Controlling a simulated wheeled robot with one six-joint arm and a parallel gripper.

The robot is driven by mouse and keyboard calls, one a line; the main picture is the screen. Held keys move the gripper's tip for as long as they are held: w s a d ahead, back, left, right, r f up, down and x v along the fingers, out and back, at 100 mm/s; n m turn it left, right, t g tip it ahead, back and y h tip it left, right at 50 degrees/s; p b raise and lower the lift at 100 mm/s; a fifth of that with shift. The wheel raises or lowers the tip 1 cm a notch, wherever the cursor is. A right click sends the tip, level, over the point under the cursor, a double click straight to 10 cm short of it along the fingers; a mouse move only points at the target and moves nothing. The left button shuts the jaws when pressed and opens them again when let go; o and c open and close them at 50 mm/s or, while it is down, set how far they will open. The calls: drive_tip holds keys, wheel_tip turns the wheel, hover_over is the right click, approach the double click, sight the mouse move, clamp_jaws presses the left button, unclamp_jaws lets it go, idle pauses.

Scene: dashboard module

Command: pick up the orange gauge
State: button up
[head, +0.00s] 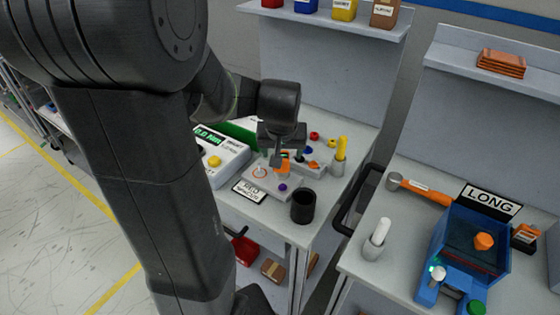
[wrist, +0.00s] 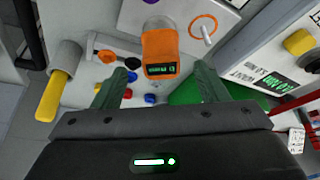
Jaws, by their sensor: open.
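The orange gauge (wrist: 159,52) stands in the upper middle of the wrist view, with a dark display with green characters on it. In the head view the gauge (head: 283,166) is partly hidden behind my gripper. My gripper (wrist: 156,82) is open, with its two greenish fingers apart on the left and right of the gauge's lower end in the picture. The gap between the fingers is empty as far as I can see. In the head view my gripper (head: 281,155) hangs down over the bench at the gauge.
A black cup (head: 303,207) stands at the bench's front corner. A yellow-handled tool sits in a grey holder (head: 338,166) to the right. A white device with a display (head: 222,158) lies left. A blue bin (head: 466,245) stands on the right bench.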

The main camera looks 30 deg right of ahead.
drive_tip(key=shift+x, duration=2.5)
drive_tip(key=c, duration=1.2)
